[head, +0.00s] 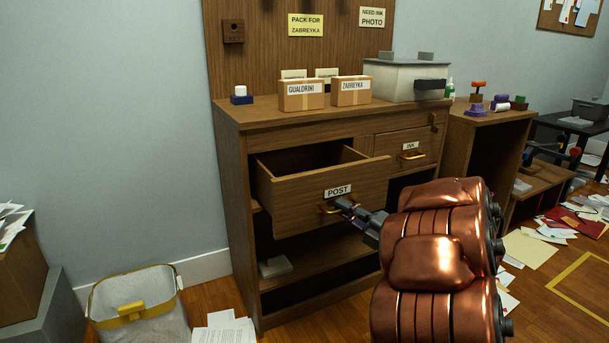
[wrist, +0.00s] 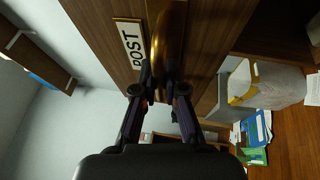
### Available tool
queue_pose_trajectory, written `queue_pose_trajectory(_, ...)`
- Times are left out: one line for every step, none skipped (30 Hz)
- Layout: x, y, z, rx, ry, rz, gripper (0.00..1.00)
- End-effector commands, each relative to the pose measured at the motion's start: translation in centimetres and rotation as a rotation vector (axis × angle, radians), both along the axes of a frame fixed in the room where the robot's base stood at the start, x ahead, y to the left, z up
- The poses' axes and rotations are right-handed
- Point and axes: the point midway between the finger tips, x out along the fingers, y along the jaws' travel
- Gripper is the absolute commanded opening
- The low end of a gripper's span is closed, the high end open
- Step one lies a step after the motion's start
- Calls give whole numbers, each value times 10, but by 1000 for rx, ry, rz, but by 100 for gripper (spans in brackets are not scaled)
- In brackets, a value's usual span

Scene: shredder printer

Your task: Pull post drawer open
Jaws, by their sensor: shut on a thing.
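The post drawer (head: 290,208) is a wooden drawer with a white POST label (head: 338,191), and it stands out from the cabinet. Its inside shows as dark and looks empty as far as I can see. Its brass handle (head: 329,208) is on the front below the label. My gripper (head: 343,203) is at that handle, shut on it. In the wrist view the two fingers (wrist: 165,92) close around the brass handle (wrist: 172,45), beside the POST label (wrist: 131,43). The fingers hide part of the handle.
The INK drawer (head: 412,147) beside it is shut. Two cardboard boxes (head: 302,95) and a grey-white machine (head: 405,80) stand on the cabinet top (head: 260,113). A waste bin (head: 140,310) stands on the floor at the left. Papers (head: 224,330) lie on the floor.

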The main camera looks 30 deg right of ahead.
Motion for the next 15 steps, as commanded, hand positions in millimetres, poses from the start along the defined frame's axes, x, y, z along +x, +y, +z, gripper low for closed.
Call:
queue_pose_trajectory(-3, 0, 0, 0, 1, -1, 0)
queue_pose_trajectory(-5, 0, 0, 0, 1, -1, 0)
queue_pose_trajectory(-7, 0, 0, 1, 1, -1, 0)
queue_pose_trajectory(-9, 0, 0, 1, 1, -2, 0)
queue_pose_trajectory(-10, 0, -1, 1, 2, -2, 0)
queue_pose_trajectory(-13, 0, -1, 2, 2, -3, 0)
queue_pose_trajectory(-14, 0, -1, 2, 3, -3, 0)
queue_pose_trajectory(-16, 0, -1, 2, 3, -3, 0)
queue_pose_trajectory(-18, 0, -1, 2, 2, -3, 0)
queue_pose_trajectory(-20, 0, -1, 2, 2, -4, 0)
queue_pose_trajectory(-21, 0, -1, 2, 1, -4, 0)
queue_pose_trajectory(-24, 1, -1, 1, 2, -4, 0)
queue_pose_trajectory(-25, 1, -1, 1, 2, -3, 0)
queue_pose_trajectory(-27, 1, -1, 1, 2, -3, 0)
queue_pose_trajectory(-29, 1, -1, 0, 2, -4, 0)
